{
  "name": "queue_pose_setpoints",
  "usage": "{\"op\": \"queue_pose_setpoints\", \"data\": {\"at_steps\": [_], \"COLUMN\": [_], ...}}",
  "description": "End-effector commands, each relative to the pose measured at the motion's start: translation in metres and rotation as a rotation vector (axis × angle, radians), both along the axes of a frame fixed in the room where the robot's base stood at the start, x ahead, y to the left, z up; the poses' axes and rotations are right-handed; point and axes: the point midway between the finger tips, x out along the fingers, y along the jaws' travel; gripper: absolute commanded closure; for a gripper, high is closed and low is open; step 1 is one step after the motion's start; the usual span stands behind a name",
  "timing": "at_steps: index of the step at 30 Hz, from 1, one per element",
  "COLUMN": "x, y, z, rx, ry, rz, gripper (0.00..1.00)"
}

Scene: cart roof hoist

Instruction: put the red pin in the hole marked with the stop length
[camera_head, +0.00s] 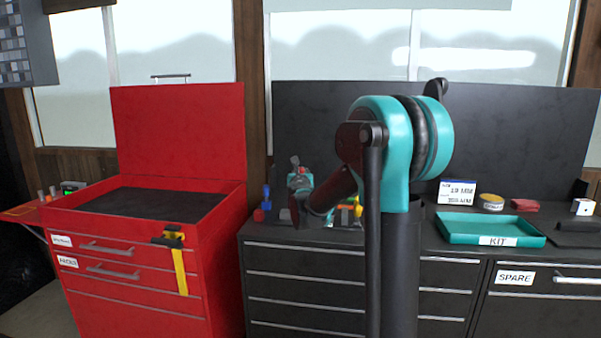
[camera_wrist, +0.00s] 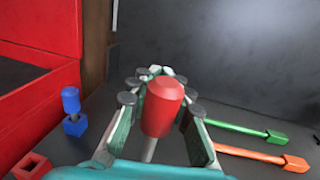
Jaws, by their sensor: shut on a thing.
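The red pin has a thick red head (camera_wrist: 163,105) and a thin grey shaft (camera_wrist: 149,150). My gripper (camera_wrist: 157,100) is shut on it in the wrist view, with a finger on each side of the head. In the head view my gripper (camera_head: 300,180) is above the left part of the dark cabinet top, and a bit of red shows at it. The pin's tip is hidden behind my gripper's teal body. A small red block with a square opening (camera_wrist: 32,166) lies at lower left in the wrist view. No hole marked with a length can be made out.
A blue pin in a blue block (camera_wrist: 72,112) stands left of my gripper. Green (camera_wrist: 240,130) and orange (camera_wrist: 262,156) bars lie right. A white card (camera_head: 457,192) with small print, a teal KIT tray (camera_head: 490,228) and a red tool chest (camera_head: 178,125) are around.

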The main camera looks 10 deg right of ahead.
Motion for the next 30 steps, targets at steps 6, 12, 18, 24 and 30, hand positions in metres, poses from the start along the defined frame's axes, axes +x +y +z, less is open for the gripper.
{"op": "queue_pose_setpoints", "data": {"at_steps": [6,12,18,24,30], "x": [0.0,0.0,0.001,0.0,0.0], "y": [0.0,0.0,0.0,0.0,0.0], "z": [-0.011,-0.029,-0.045,-0.054,-0.057], "rx": [0.0,0.0,0.0,0.0,0.0], "ry": [0.0,0.0,0.0,0.0,0.0], "rz": [0.0,0.0,0.0,0.0,0.0], "gripper": [1.0,1.0,1.0,1.0,1.0]}}
